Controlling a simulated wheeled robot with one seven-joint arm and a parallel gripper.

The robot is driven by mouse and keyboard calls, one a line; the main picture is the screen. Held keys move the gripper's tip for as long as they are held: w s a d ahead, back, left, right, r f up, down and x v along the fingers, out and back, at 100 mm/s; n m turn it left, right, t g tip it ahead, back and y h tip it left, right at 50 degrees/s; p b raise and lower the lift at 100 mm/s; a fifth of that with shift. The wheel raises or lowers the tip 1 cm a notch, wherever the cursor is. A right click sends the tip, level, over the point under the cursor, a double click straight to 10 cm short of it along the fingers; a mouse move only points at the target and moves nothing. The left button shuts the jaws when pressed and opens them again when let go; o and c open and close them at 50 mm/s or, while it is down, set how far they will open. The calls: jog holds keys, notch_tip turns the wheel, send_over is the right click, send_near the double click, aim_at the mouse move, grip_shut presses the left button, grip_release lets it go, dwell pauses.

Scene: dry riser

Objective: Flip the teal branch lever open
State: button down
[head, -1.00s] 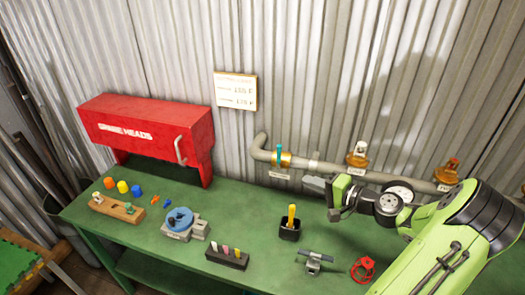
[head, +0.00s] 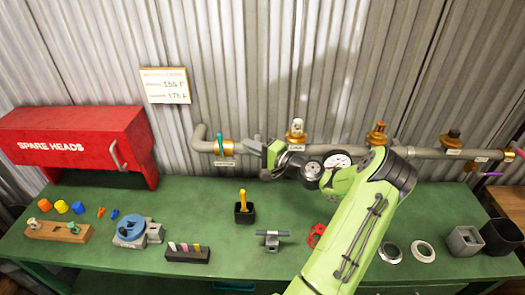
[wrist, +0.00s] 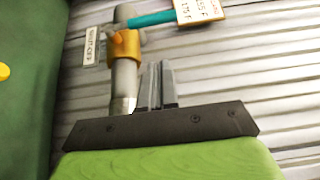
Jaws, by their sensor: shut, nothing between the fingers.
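The teal lever (head: 219,143) sits on a brass valve body (head: 224,148) near the left end of the grey wall pipe. It stands upright, across the pipe. In the wrist view the teal lever (wrist: 153,19) sticks out to the right from the brass body (wrist: 125,44), its far end by a pale card. My gripper (head: 248,141) is just right of the valve, fingers pointing left towards it. In the wrist view the fingers (wrist: 157,72) are together and empty, below and apart from the lever. A small label plate (wrist: 94,46) hangs beside the valve.
A red cabinet (head: 75,142) stands left. Corrugated wall lies behind.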

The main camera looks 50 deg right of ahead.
aim_at(221, 147)
jog(key=w+a, duration=0.1)
jog(key=w, duration=0.1)
jog(key=w+a, duration=0.2)
jog(key=shift+w+a, duration=0.1)
jog(key=shift+w, duration=0.15)
